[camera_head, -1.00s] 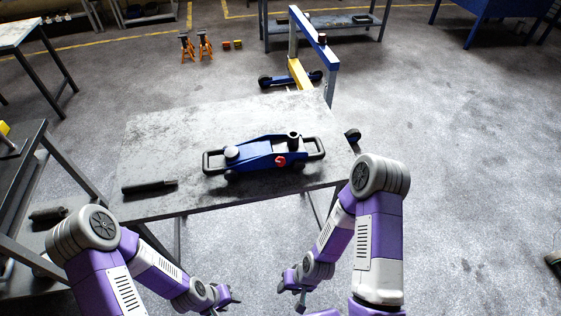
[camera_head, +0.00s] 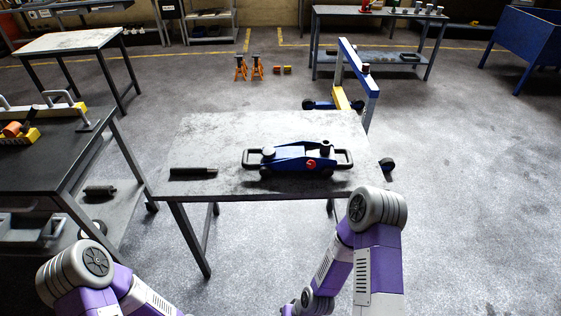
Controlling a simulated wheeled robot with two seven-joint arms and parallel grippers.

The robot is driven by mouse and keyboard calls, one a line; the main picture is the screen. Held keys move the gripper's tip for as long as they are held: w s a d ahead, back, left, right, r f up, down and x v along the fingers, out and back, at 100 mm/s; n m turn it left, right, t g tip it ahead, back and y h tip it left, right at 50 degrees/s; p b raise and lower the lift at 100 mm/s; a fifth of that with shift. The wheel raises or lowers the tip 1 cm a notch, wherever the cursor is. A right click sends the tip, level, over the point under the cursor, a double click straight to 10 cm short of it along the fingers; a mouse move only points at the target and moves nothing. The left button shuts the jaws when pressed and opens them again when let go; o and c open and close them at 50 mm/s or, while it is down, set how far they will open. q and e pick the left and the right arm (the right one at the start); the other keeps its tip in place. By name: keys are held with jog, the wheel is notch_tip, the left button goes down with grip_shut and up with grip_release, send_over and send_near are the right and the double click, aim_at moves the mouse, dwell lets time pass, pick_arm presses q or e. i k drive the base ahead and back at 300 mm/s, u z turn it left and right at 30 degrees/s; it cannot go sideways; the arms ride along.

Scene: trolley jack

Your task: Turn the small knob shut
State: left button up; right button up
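A blue trolley jack (camera_head: 290,159) with dark frame handles at both ends lies on the grey metal table (camera_head: 220,134). A small red knob (camera_head: 311,164) sits on the jack's near side, right of its middle. A dark handle bar (camera_head: 193,173) lies apart on the table's left part. My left arm comes in at the lower left and my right arm at the lower right, both in front of and below the table, away from the jack. The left gripper is out of the frame. The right gripper is cut off at the bottom edge, so its fingers do not show.
A dark workbench (camera_head: 62,150) with tools stands at the left. A blue and yellow hoist (camera_head: 358,75) stands behind the table, and orange jack stands (camera_head: 257,68) are farther back. The floor to the right is clear.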

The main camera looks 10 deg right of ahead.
aim_at(311, 164)
jog(key=u, duration=0.85)
jog(key=i, duration=0.8)
jog(key=z, duration=0.95)
